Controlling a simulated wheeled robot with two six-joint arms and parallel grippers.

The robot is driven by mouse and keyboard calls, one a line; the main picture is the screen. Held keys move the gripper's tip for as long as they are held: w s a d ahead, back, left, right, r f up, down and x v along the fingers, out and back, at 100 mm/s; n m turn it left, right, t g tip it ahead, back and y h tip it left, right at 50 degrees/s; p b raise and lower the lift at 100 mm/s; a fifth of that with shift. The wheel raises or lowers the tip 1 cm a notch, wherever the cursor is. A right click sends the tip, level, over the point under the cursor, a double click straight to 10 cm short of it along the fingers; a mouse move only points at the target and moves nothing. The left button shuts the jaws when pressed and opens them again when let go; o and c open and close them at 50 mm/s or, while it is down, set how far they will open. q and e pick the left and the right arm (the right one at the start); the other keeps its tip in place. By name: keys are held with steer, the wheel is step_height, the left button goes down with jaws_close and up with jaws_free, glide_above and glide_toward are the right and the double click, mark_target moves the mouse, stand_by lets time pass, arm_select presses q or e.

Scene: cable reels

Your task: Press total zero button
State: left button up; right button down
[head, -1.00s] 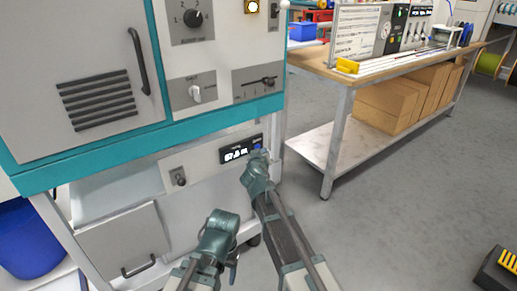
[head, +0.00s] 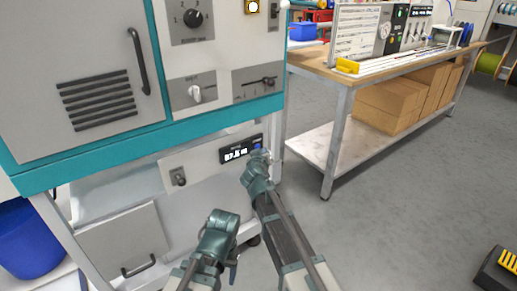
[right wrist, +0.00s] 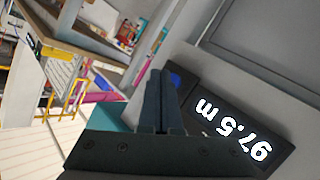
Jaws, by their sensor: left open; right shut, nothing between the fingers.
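The counter display (head: 241,150) is a dark panel on the front of the teal and white machine, with lit white digits. In the right wrist view the display (right wrist: 240,128) appears turned around and seems to read 97.5 m. A blue button (right wrist: 175,80) is at its end, partly hidden by my fingers; it also shows in the head view (head: 257,145). My right gripper (head: 261,153) is shut and empty, its fingertips (right wrist: 160,74) right by the button. I cannot tell whether they touch it. My left gripper (head: 232,263) is low in front of the machine, away from the display, open.
A black knob (head: 178,177) is left of the display on the same panel. The teal ledge (head: 150,139) runs above. A workbench (head: 330,150) with cardboard boxes (head: 390,105) on its shelf stands to the right. The floor between is clear.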

steer(key=shift+w, duration=0.1)
stand_by(0.7)
steer(key=shift+w+a, duration=0.25)
steer(key=shift+w, duration=0.05)
steer(key=shift+w+a, duration=0.2)
steer(key=shift+w, duration=0.2)
stand_by(0.8)
steer(key=shift+s+d, duration=0.1)
steer(key=shift+s, duration=0.1)
steer(key=shift+s+d, duration=0.35)
steer(key=shift+s, duration=0.2)
steer(key=shift+s, duration=0.1)
steer(key=s, duration=0.1)
steer(key=s+d, duration=0.2)
steer(key=s, duration=0.1)
steer(key=shift+s+d, duration=0.1)
steer(key=shift+d, duration=0.15)
stand_by(0.7)
